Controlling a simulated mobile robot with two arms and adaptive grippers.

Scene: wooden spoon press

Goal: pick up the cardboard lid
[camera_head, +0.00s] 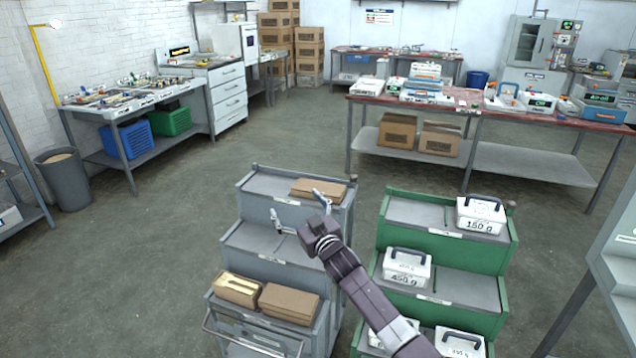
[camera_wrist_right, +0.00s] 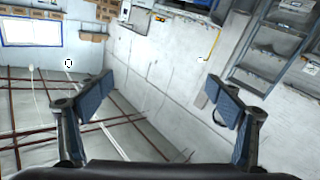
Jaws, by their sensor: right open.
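A flat cardboard piece that looks like the cardboard lid (camera_head: 318,188) lies on the top shelf of the grey stepped cart (camera_head: 262,188). My right gripper (camera_head: 297,208) is open and empty in front of that top shelf, close to the flat piece in the picture. I cannot tell the exact gap between them. In the right wrist view its two blue fingers (camera_wrist_right: 160,98) are spread wide with nothing between them. That view shows wall and ceiling, not the lid. On the cart's lowest step sit an open cardboard box (camera_head: 237,288) and a closed-looking one (camera_head: 289,303). My left gripper is not in view.
A green stepped cart (camera_head: 450,258) stands close on the right, holding white handled weight boxes (camera_head: 480,214). The middle step (camera_head: 268,246) of the grey cart is mostly bare. Benches (camera_head: 540,163) line the back. Open floor (camera_head: 160,250) lies to the left.

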